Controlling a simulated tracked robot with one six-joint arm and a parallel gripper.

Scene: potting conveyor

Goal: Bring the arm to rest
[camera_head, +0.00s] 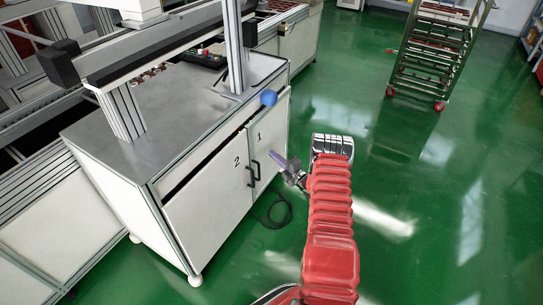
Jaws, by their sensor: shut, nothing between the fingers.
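My arm (330,205), in a red ribbed cover, reaches up from the bottom of the picture over the green floor. My gripper (272,156) is at its far end, pointing left. It shows small and side-on, shut and empty. It appears in front of the white cabinet (205,195) with doors marked 1 and 2. I cannot tell how far apart they are.
The cabinet has a grey metal top (150,125) with posts on it. A blue ball-shaped knob (268,98) shows at its right edge. A black cable (279,213) lies on the floor. A wheeled green rack (435,50) stands at the upper right. The floor (450,220) to the right is clear.

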